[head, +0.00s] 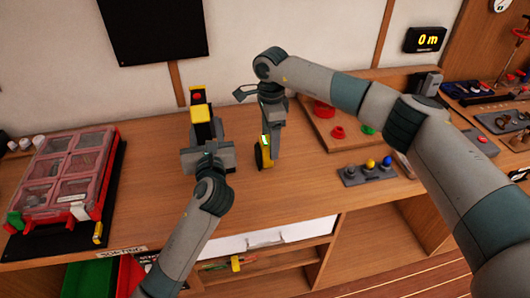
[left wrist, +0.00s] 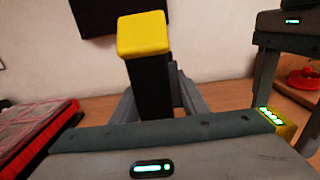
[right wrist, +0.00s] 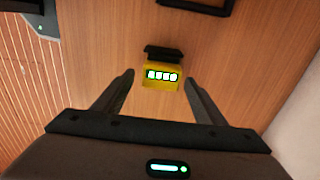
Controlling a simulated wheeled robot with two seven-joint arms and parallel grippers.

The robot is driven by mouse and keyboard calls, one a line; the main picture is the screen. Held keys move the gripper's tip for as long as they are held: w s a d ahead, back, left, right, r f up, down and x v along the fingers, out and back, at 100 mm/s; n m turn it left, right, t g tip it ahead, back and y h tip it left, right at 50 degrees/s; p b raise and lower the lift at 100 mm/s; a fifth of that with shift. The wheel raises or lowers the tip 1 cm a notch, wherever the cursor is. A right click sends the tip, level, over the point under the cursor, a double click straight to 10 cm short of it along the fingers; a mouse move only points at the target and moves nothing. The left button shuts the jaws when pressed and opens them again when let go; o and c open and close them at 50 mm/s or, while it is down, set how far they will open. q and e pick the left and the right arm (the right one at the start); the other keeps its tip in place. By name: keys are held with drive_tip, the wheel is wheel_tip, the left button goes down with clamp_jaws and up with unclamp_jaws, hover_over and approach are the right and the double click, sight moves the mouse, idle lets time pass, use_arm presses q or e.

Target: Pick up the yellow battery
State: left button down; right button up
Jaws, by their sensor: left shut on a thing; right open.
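The yellow battery (head: 265,158), with a row of green lights on its top and a black part at one side, stands on the wooden bench. It shows in the right wrist view (right wrist: 160,84) and at the right of the left wrist view (left wrist: 284,127). My left gripper (head: 207,155) is shut on a black, yellow-topped object (head: 201,112), held upright left of the battery. It also shows in the left wrist view (left wrist: 143,38).
A sorting box (head: 68,175) with pink-lidded compartments stands at the left. A panel with coloured knobs (head: 368,172) lies right of the battery, and a board with red rings (head: 338,132) lies behind it. The bench front between the grippers is clear.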

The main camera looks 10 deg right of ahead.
wheel_tip(320, 180, down, 5)
drive_tip(key=shift+a+r, duration=0.1)
drive_tip(key=shift+a, duration=0.05)
idle(0.5)
drive_tip(key=c, duration=1.5)
drive_tip(key=shift+r, duration=0.1)
wheel_tip(320, 180, up, 10)
